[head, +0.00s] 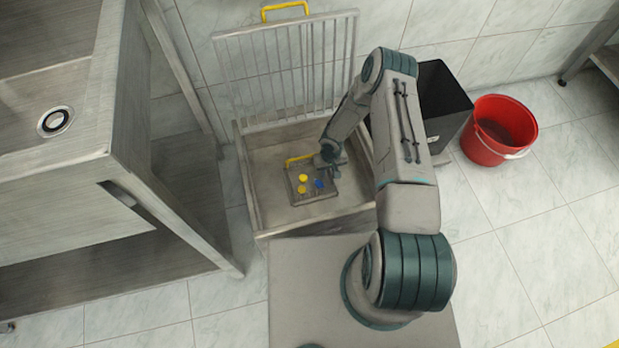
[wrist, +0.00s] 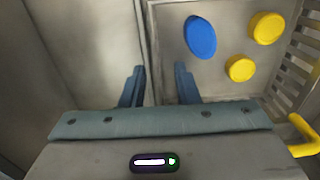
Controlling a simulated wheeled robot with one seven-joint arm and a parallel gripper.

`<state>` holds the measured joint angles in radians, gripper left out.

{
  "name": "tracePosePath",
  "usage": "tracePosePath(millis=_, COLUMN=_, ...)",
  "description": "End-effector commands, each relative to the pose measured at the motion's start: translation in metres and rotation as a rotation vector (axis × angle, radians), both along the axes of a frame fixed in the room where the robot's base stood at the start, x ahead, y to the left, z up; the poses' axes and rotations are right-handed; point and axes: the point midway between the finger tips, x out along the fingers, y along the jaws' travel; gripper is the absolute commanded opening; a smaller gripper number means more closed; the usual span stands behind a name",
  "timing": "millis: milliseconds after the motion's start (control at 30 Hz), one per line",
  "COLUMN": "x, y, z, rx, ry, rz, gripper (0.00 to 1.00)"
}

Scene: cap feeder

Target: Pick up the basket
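The basket (head: 317,194) looks like a small grey tray with a yellow handle (head: 298,158), standing inside an open metal box. Two yellow caps (head: 303,178) and a blue cap (head: 319,183) lie in it. In the wrist view the basket (wrist: 215,75) fills the upper right, with the blue cap (wrist: 200,38), the yellow caps (wrist: 267,28) and the yellow handle (wrist: 303,135) at lower right. My gripper (wrist: 158,83) is open and empty, its fingers on either side of the basket's edge as seen; their height against it is unclear. The gripper (head: 332,167) is at the basket's right side.
The metal box (head: 263,195) has a raised barred lid (head: 285,70) with its own yellow handle (head: 285,8). A black bin (head: 440,100) and a red bucket (head: 497,130) stand at right. A sink counter (head: 60,110) is at left.

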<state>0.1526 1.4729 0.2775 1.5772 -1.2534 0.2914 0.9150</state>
Motion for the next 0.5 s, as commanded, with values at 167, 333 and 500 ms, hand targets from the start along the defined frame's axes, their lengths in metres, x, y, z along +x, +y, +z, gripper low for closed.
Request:
tracePosePath(millis=167, x=0.0, y=0.0, z=0.0006, rx=0.0, ry=0.0, rz=0.0, gripper=0.03)
tracePosePath(millis=333, x=0.0003, y=0.0003, z=0.001, rx=0.001, ry=-0.001, rz=0.0, gripper=0.0)
tracePosePath(millis=500, x=0.0003, y=0.0003, z=0.0014, rx=0.001, ry=-0.001, rz=0.0, gripper=0.0)
